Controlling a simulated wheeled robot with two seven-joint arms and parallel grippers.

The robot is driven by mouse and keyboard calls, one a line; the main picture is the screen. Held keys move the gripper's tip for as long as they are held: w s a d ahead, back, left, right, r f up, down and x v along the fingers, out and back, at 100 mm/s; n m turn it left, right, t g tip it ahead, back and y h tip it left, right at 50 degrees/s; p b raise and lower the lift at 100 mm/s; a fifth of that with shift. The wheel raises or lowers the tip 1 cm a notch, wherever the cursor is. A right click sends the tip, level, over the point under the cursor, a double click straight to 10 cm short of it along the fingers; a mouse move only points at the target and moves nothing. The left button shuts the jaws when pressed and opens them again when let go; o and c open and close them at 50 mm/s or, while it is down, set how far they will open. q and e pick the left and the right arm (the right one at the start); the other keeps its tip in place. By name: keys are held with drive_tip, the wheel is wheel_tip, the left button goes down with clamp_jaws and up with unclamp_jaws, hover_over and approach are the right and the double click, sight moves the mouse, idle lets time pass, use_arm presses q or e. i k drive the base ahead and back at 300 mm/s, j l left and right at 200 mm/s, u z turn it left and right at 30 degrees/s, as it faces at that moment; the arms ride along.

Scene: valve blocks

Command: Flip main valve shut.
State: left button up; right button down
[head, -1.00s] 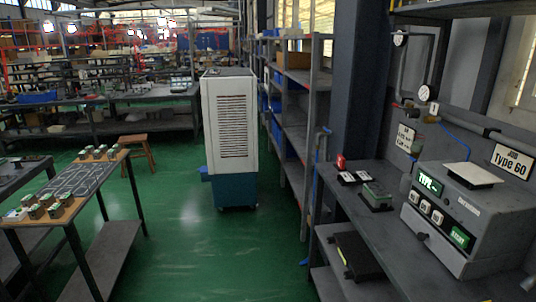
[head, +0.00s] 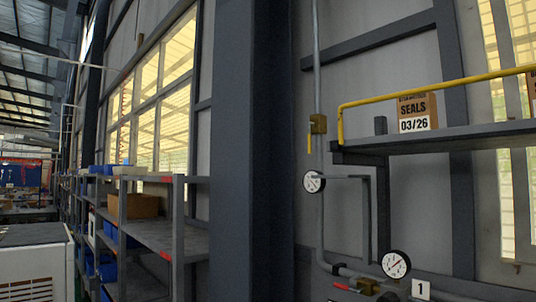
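A vertical grey pipe (head: 317,60) runs down the wall right of a dark column. On it sits a brass valve body (head: 318,124) with a short yellow lever (head: 309,143) pointing down, roughly along the pipe. A round white gauge (head: 313,182) is below it. Lower right is a second gauge (head: 396,264). A red-handled valve (head: 345,287) lies near the bottom edge, its handle roughly level, beside a plate marked 1 (head: 420,289). No label shows which valve is the main one. Neither of my grippers is in view.
A shelf (head: 470,136) with a yellow rail (head: 400,94) and a box marked SEALS 03/26 (head: 415,112) juts out at right. The dark column (head: 250,150) stands left of the pipe. Shelving (head: 150,235) and a white cabinet (head: 35,260) are at left.

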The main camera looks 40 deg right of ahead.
sight(309, 137)
drive_tip(key=i+j+z, duration=0.2)
drive_tip(key=i, duration=0.3)
drive_tip(key=i+z, duration=0.2)
drive_tip(key=i, duration=0.35)
